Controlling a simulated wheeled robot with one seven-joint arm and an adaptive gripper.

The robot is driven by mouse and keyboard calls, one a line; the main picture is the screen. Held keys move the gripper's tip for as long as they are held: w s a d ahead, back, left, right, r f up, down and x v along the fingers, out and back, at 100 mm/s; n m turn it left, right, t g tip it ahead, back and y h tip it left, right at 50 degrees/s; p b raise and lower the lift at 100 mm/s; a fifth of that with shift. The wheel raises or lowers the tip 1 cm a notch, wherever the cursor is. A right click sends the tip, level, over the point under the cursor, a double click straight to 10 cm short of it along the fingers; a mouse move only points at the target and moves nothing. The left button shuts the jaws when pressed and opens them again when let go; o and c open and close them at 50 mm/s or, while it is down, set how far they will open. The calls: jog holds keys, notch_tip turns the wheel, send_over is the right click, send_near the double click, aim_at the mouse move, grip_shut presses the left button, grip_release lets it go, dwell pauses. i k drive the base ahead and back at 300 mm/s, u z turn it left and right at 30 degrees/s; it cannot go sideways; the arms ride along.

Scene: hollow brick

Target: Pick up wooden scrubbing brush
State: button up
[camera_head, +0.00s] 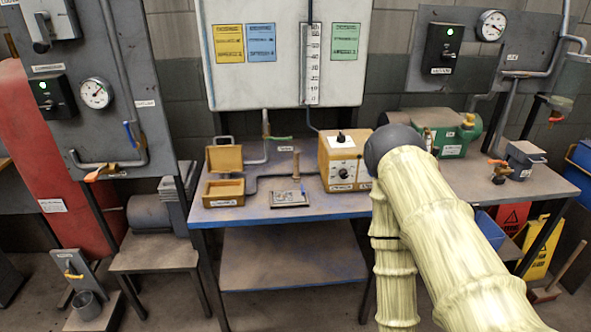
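I cannot clearly make out a wooden scrubbing brush. A tilted wooden handle (572,262) meets a low block (543,295) on the floor at the far right; I cannot tell whether this is the brush. My arm, in a pale ribbed cover, rises from the lower right to a dark rounded joint in front of the bench, and a thinner part hangs down from there. My gripper is not in view. The arm hides part of the bench and the floor behind it.
Yellow (537,250) and red (513,217) signs stand right. A low stool (150,255) stands left.

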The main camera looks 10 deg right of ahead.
aim_at(296, 177)
jog(key=k, duration=1.15)
jog(key=u, duration=0.95)
jog(key=i, duration=1.4)
jog(key=z, duration=1.1)
jog(key=i, duration=0.45)
jog(key=z, duration=0.45)
